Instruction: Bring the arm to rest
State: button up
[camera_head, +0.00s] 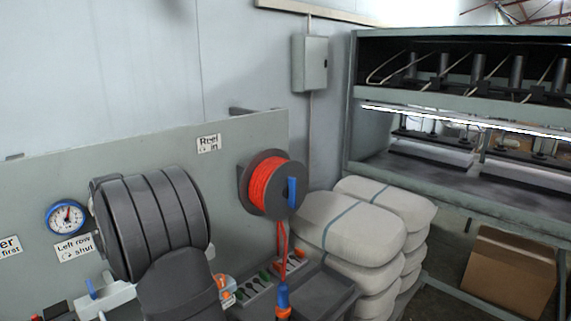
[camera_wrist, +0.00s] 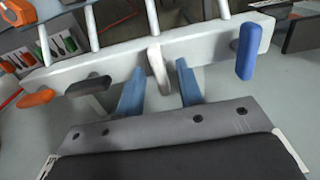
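My gripper (camera_wrist: 160,66) shows in the wrist view with its two blue fingers apart. A pale lever (camera_wrist: 154,58) on a white manifold bar (camera_wrist: 205,44) shows between and beyond the fingertips; I cannot tell whether they touch it. An orange lever (camera_wrist: 36,98) and a black lever (camera_wrist: 88,86) lie sideways on the left of the bar. A blue lever (camera_wrist: 247,52) stands upright at its right end. In the head view my dark arm covers the gripper and most of the bar; a blue handle (camera_head: 92,288) shows left of the arm.
A grey panel (camera_head: 130,160) behind my arm carries a gauge (camera_head: 66,217) and a reel of orange hose (camera_head: 265,185) with a blue handle. A tool tray (camera_head: 252,290) lies below. Stacked sacks (camera_head: 350,222), a cardboard box (camera_head: 510,272) and the press (camera_head: 460,170) stand right.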

notch_tip(320, 180, up, 17)
notch_tip(320, 180, down, 17)
jog(key=shift+f, duration=0.15)
jog(key=m, duration=0.5)
jog(key=shift+m, duration=2.3)
